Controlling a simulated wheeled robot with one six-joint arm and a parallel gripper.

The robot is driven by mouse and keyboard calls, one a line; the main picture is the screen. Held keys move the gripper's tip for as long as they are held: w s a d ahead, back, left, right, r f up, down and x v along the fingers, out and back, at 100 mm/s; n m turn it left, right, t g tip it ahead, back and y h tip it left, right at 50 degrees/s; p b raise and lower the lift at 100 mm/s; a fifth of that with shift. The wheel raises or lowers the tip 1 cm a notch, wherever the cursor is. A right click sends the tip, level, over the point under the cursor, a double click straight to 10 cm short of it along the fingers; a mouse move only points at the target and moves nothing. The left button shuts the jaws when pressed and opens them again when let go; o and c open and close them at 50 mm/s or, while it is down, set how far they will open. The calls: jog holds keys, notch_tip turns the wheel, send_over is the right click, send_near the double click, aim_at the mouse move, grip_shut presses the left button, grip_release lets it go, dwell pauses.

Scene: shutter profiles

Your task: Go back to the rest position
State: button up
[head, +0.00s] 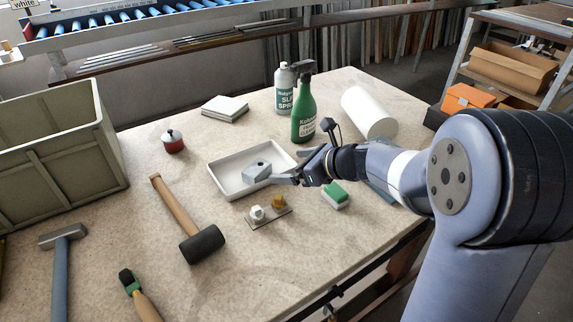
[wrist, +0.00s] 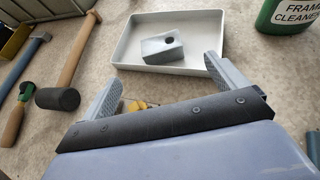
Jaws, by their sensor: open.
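My gripper (head: 286,180) is open and empty, just above the table at the right front edge of a white tray (head: 222,182). In the wrist view its two fingers (wrist: 163,85) stand wide apart, with the tray (wrist: 125,50) beyond them. A grey block with a dark round hole (head: 257,171) lies inside the tray, apart from the fingers; it also shows in the wrist view (wrist: 160,50). My arm reaches in from the right.
A rubber mallet (head: 203,243), a hammer (head: 62,235) and a green-tipped tool (head: 127,280) lie left. A green-topped sponge (head: 335,193) is near my arm. A crate (head: 120,140) is left.

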aim_at(256, 167)
jog(key=x, duration=1.2)
jog(key=shift+a+f, duration=0.1)
jog(key=shift+r, duration=1.05)
